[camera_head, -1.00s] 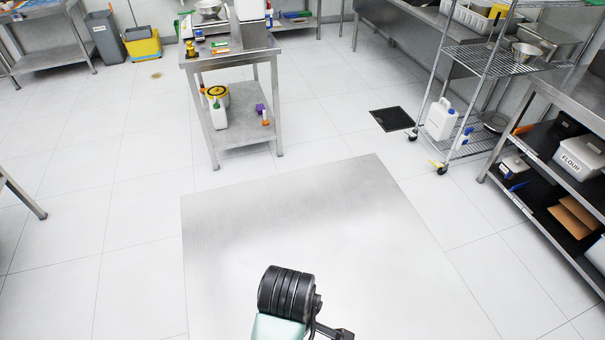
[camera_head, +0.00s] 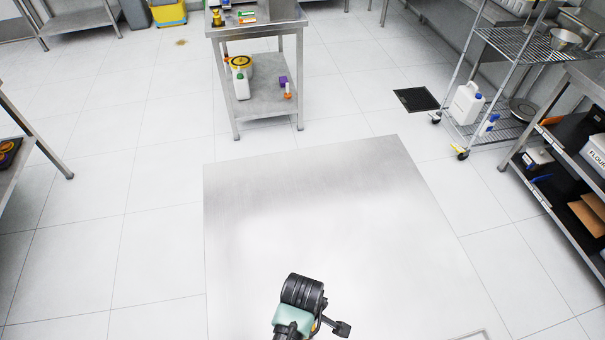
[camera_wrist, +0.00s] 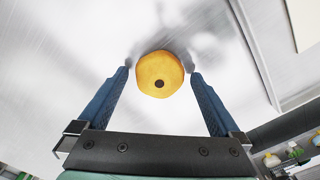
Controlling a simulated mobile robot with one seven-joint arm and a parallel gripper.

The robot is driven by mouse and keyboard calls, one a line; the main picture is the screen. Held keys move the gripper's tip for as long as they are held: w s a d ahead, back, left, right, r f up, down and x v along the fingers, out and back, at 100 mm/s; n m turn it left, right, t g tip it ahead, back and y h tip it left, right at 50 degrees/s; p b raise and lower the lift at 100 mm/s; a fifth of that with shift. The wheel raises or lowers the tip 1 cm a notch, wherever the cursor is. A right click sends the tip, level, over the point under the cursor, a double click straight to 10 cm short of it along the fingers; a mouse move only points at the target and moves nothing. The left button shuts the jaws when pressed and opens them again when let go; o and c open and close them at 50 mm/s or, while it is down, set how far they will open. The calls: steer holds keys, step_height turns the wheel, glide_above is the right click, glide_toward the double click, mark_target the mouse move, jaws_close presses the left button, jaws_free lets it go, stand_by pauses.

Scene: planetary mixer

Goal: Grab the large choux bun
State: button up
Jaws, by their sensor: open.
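A round golden-yellow bun (camera_wrist: 160,74) with one dark spot near its lower edge sits on bare metal in the wrist view. My gripper (camera_wrist: 160,71) is open, with one blue finger on each side of the bun at tip level. A small gap shows between the bun and each fingertip, so it is not clasped. Dark smudges, like shadows or reflections, lie beside the fingertips. No bun shows in the head view. There is no second bun beside it for comparing size.
A broad brushed-steel top (camera_head: 330,210) fills the middle of the head view and is mostly bare. A steel side table (camera_head: 265,100) stands behind it. A wire rack (camera_head: 500,90) and dark shelves (camera_head: 565,180) stand at right. A tray with orange items (camera_head: 8,152) is at far left.

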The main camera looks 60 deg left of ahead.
steer(key=shift+f, duration=0.1)
steer(key=c, duration=1.2)
